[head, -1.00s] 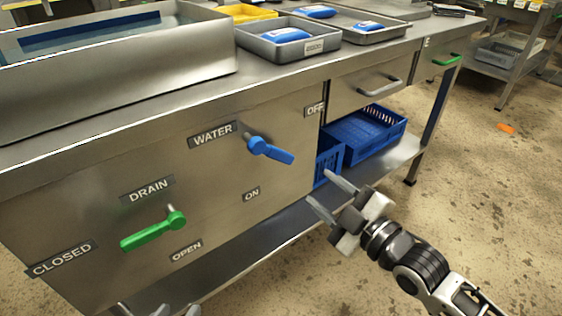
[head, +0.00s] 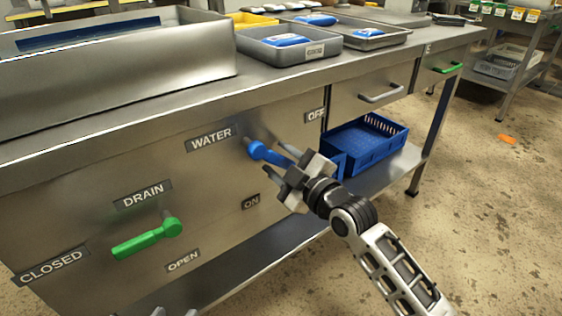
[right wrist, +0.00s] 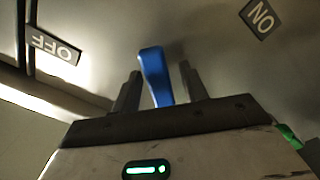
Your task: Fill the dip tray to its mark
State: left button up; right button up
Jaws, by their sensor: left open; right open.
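The steel basin (head: 120,85), which looks like the dip tray, stands on the bench at upper left; a blue band (head: 100,33) shows inside it, and its bottom is hidden. The blue WATER lever (head: 262,153) on the front panel points right and slightly down, between the OFF label (head: 315,115) and the ON label (head: 250,202). My right gripper (head: 277,162) is open at the lever. In the right wrist view the lever (right wrist: 155,75) stands between the two fingers, with gaps beside it. My left gripper (head: 165,312) is open at the bottom edge, mostly cut off.
The green DRAIN lever (head: 147,239) points left, towards the CLOSED label (head: 50,266). Grey trays (head: 290,50) with blue packs sit on the bench. A blue crate (head: 365,145) stands on the lower shelf, just behind my right gripper. The floor at right is mostly clear.

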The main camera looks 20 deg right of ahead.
grip_shut()
jog(key=shift+r, duration=0.1)
